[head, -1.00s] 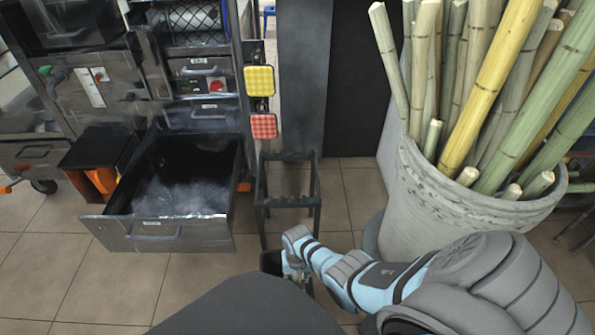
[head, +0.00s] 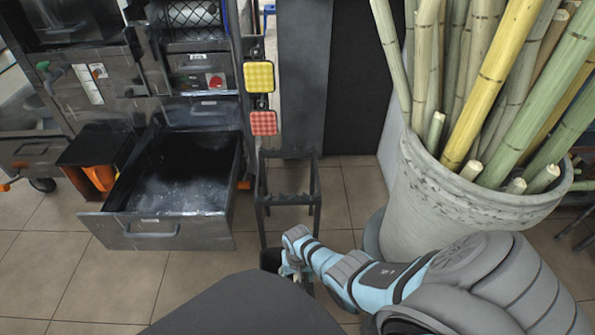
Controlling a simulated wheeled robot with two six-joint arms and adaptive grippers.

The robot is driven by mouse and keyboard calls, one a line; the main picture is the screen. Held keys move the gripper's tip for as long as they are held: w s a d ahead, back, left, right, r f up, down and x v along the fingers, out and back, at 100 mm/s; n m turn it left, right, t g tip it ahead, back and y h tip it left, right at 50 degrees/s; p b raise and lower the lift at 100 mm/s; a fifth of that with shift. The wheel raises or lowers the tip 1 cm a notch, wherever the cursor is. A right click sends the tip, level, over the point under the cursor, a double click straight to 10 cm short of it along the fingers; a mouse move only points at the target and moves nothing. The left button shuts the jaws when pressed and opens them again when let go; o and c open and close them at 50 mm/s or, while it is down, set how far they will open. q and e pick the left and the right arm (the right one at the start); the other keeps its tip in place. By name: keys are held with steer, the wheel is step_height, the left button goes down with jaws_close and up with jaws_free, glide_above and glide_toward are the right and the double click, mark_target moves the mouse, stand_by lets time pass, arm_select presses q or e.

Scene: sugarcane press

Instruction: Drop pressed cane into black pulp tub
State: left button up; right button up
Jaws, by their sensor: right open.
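A small black tub (head: 270,258) shows in part at the lower middle, on the floor in front of a dark metal stand. My own body hides its near side. My right gripper (head: 291,275) is over or beside the tub's right part, pointing down. Its fingers are small and partly hidden; it is open. I see no pressed cane in it, and I cannot make out what lies inside the tub. My left gripper is not in view.
A dark metal stand (head: 288,187) is behind the tub. A steel press machine with an open drawer (head: 150,234) stands at left. A large grey pot (head: 430,217) full of cane stalks (head: 480,90) stands at right. Tiled floor is free at lower left.

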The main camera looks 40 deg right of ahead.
steer(key=shift+r, duration=0.1)
step_height(320, 180, up, 12)
stand_by(0.8)
